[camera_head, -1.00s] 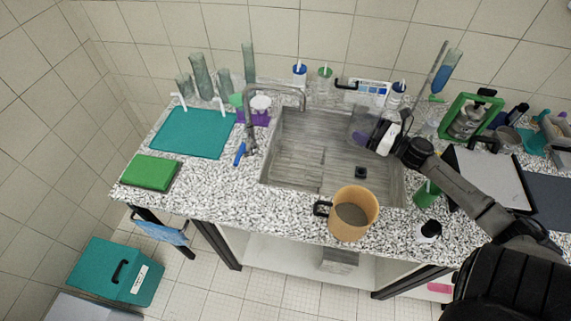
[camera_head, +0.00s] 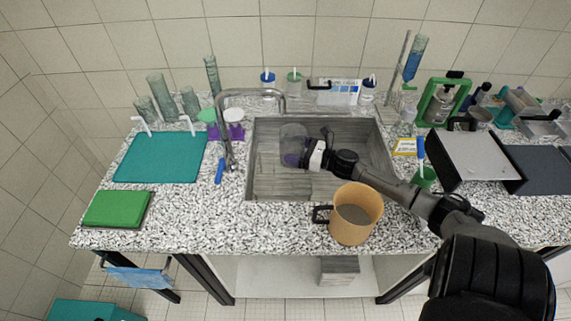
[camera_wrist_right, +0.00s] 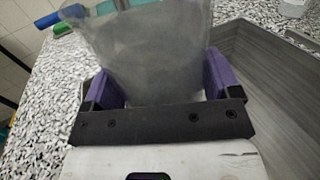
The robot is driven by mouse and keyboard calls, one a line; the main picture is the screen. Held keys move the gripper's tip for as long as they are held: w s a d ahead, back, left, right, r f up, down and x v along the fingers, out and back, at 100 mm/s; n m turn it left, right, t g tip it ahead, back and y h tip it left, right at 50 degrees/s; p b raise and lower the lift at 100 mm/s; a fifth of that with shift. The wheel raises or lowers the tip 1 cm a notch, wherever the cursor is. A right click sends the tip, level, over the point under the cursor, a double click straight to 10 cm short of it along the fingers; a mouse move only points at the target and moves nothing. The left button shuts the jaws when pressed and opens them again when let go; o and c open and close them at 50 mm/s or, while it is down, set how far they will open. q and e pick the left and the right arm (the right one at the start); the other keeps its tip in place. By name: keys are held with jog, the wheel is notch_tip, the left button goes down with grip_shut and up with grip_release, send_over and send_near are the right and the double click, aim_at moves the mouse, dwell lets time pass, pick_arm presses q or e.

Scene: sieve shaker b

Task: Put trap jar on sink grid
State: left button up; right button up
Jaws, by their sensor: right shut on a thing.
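The trap jar, a clear greyish see-through jar (camera_head: 292,133), is in my right gripper (camera_head: 298,158) over the middle-left of the sink. In the right wrist view the jar (camera_wrist_right: 150,50) sits between the two purple fingers (camera_wrist_right: 163,85), which press on its sides. The sink (camera_head: 268,183) has a grey, streaked, wood-like inside. I cannot tell a separate sink grid from its floor, and my arm and the jar hide part of it. I cannot tell how high the jar is above the floor. My left gripper is not in view.
A tan mug-like pot (camera_head: 356,213) stands at the front edge, below my right forearm. A teal mat (camera_head: 160,157) and green box (camera_head: 116,209) lie left. Several bottles line the back.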

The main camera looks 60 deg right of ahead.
jog(key=w+f, duration=0.1)
jog(key=w+a+f, duration=0.1)
jog(key=w, duration=0.1)
jog(key=shift+a, duration=0.15)
jog(key=shift+f+b, duration=0.8)
jog(key=shift+f, duration=1.15)
jog(key=shift+f, duration=0.15)
jog(key=o, duration=1)
